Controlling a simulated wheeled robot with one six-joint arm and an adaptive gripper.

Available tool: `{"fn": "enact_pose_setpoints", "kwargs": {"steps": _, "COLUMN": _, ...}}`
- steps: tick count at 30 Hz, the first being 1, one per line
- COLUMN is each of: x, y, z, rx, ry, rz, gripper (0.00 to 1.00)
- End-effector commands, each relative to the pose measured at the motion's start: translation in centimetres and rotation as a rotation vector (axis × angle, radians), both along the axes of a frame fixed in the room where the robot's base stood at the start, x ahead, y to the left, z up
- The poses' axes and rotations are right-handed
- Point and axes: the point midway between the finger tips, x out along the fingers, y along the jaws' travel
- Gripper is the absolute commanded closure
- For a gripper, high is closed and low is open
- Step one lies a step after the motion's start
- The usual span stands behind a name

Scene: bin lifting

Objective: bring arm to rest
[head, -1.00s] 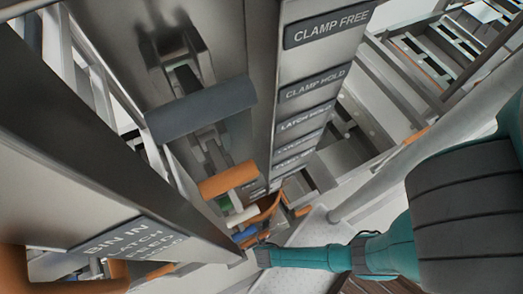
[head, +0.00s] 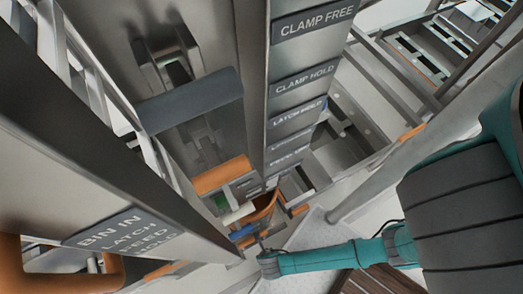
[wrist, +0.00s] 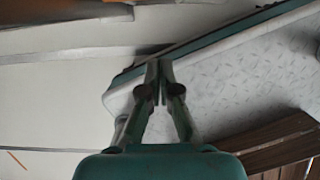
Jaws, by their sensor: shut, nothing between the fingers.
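My arm, teal with dark grey bands, reaches in from the right edge of the head view toward the lower middle. The end of my arm is small there, beside the foot of the machine column, and its fingers are too small to make out. In the wrist view my gripper (wrist: 159,82) has its two fingers together with nothing between them. Behind the fingers is a pale patterned plate (wrist: 225,85) with a dark teal edge. The fingers appear in front of it; I cannot tell whether they touch it.
A metal column carries labels such as "CLAMP FREE" (head: 314,22) and "CLAMP HOLD" (head: 305,80). A panel reading "BIN IN" (head: 108,236) stands at left. Orange handles (head: 222,175) stick out between them. Brown wooden slats (head: 375,281) lie at the bottom. Pale floor shows at lower right.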

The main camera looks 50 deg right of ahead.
Motion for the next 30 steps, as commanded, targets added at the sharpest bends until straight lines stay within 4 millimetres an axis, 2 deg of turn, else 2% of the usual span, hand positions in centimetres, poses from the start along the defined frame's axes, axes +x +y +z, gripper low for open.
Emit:
{"fn": "enact_pose_setpoints", "kwargs": {"steps": 8, "x": -0.1, "y": -0.1, "z": 0.1, "rx": 0.003, "ry": -0.001, "rz": -0.007, "gripper": 1.0}}
{"fn": "enact_pose_setpoints", "kwargs": {"steps": 11, "x": -0.3, "y": -0.5, "z": 0.7, "rx": 0.04, "ry": -0.019, "rz": -0.069, "gripper": 1.0}}
{"fn": "enact_pose_setpoints", "kwargs": {"steps": 14, "x": -0.8, "y": -1.4, "z": 2.1, "rx": 0.124, "ry": -0.062, "rz": -0.217, "gripper": 1.0}}
{"fn": "enact_pose_setpoints", "kwargs": {"steps": 17, "x": -1.3, "y": -2.4, "z": 4.6, "rx": 0.258, "ry": -0.122, "rz": -0.433, "gripper": 1.0}}
{"fn": "enact_pose_setpoints", "kwargs": {"steps": 23, "x": -2.1, "y": -3.9, "z": 11.7, "rx": 0.566, "ry": -0.239, "rz": -0.888, "gripper": 1.0}}
{"fn": "enact_pose_setpoints", "kwargs": {"steps": 29, "x": -2.6, "y": -5.2, "z": 21.0, "rx": 0.909, "ry": -0.332, "rz": -1.316, "gripper": 1.0}}
{"fn": "enact_pose_setpoints", "kwargs": {"steps": 30, "x": -2.6, "y": -5.5, "z": 23.1, "rx": 0.983, "ry": -0.349, "rz": -1.396, "gripper": 1.0}}
